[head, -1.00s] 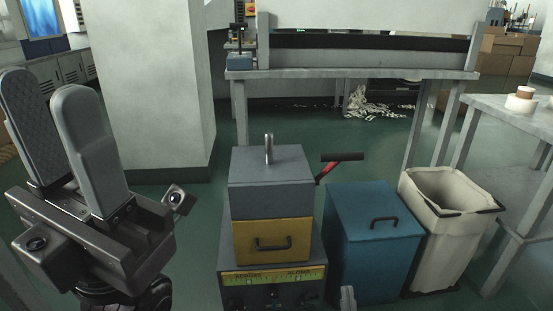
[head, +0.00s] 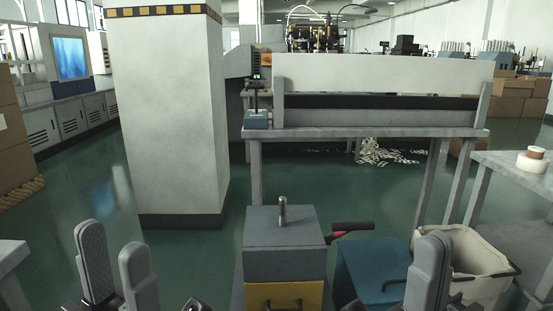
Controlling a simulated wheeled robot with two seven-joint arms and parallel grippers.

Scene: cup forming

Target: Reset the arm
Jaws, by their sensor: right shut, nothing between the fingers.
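My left gripper (head: 113,245) is at the lower left, its two grey fingers pointing up with a gap between them. It is open and holds nothing that I can see. My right gripper (head: 433,250) is at the lower right, its fingers pointing up and pressed together. It is shut and empty, and it stands in front of the blue bin and the cream bin. The lower parts of both grippers are cut off by the bottom edge.
A grey box (head: 285,255) on a yellow box (head: 285,295) stands between my grippers. A blue bin (head: 365,265) and a cream bin (head: 485,265) are at right. A conveyor table (head: 370,132) and a white pillar (head: 168,120) stand beyond. Open floor lies at left.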

